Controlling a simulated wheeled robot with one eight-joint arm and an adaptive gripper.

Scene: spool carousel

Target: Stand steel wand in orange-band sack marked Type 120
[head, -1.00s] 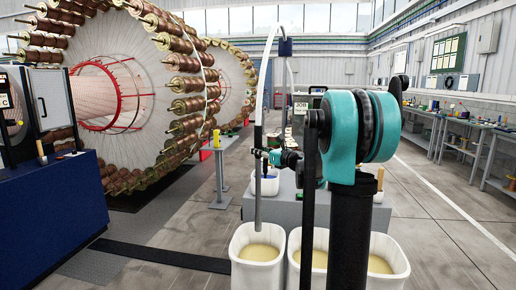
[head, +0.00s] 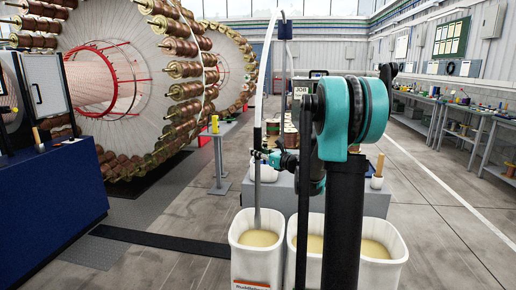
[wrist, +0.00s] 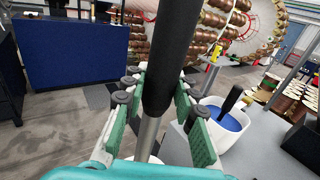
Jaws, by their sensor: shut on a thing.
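The steel wand (head: 257,195) is upright, a grey tube with a black upper grip and a pale hose above. My gripper (head: 273,158) is shut on it. In the wrist view, green fingers (wrist: 158,105) flank the wand's black grip (wrist: 170,60), with bare steel below. The wand's lower end is inside the mouth of the left white sack (head: 257,268), near its pale yellow contents; I cannot tell whether it touches them. An orange band with partly cut-off lettering shows at this sack's bottom edge; "Type 120" is not readable.
A grey cabinet (head: 262,200) is behind. The wrist view shows a white tub (wrist: 222,128) with blue contents. A yellow-topped post (head: 216,150) and spool carousel (head: 120,90) are left.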

